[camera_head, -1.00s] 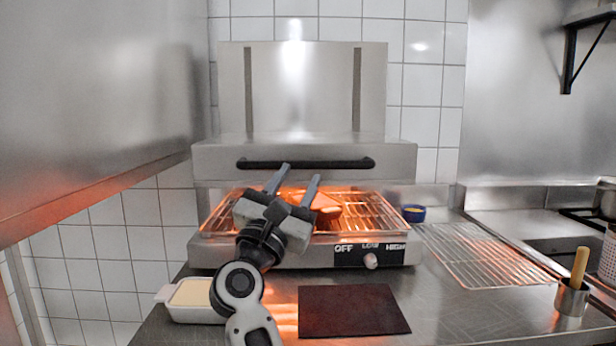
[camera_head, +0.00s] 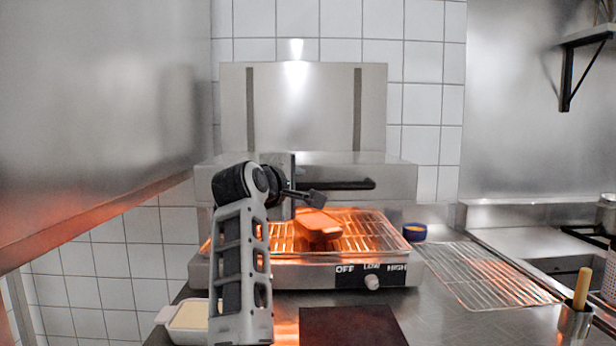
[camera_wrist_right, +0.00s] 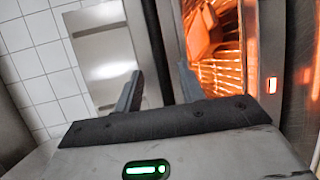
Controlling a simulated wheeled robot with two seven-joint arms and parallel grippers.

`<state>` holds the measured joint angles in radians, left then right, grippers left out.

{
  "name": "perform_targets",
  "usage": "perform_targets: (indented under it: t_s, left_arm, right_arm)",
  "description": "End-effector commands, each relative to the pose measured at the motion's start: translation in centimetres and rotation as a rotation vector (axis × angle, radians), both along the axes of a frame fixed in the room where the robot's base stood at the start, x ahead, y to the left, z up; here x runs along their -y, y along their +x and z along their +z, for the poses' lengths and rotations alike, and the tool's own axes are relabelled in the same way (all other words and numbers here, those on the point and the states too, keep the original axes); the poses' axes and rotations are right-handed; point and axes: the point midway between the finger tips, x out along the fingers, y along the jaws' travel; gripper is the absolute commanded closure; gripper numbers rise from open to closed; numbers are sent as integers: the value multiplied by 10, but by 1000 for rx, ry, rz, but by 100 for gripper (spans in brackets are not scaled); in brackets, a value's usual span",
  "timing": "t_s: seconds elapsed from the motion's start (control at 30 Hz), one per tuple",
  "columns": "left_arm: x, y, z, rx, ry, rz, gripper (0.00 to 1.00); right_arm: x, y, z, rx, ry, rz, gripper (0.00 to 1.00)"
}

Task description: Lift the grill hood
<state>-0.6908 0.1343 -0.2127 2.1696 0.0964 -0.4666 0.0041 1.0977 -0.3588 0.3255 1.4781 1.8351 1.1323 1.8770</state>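The grill hood (camera_head: 400,179) is a grey metal box over a glowing grill rack (camera_head: 375,232), with a black bar handle (camera_head: 350,184) across its front. My right gripper (camera_head: 316,190) is at the hood's front, turned sideways, and my arm hides the handle's left part. In the right wrist view, the two fingers (camera_wrist_right: 160,90) are apart, with the dark handle (camera_wrist_right: 152,35) showing between and beyond them. I cannot tell whether they touch it. My left gripper is out of view.
An orange food piece (camera_head: 317,222) lies on the rack. A white dish (camera_head: 187,320) stands front left, a dark red board (camera_head: 350,328) front centre, a blue bowl (camera_head: 415,232) and wire rack (camera_head: 485,272) at right. A metal wall panel (camera_head: 100,110) is close on the left.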

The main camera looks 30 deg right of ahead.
Motion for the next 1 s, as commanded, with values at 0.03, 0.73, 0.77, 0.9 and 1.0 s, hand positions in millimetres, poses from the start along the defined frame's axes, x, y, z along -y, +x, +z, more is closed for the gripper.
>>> perform_targets:
  t_s: [0.03,0.73,0.77,0.9,1.0]
  left_arm:
    - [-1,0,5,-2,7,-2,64]
    - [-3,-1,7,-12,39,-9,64]
    - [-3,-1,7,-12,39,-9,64]
    - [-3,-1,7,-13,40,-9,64]
    - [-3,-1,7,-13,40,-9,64]
  right_arm:
    - [12,6,1,-3,-3,-5,60]
    - [51,35,-12,0,0,-2,60]
    - [51,35,-12,0,0,-2,66]
    - [51,35,-12,0,0,-2,100]
    - [51,35,-12,-1,0,-2,100]
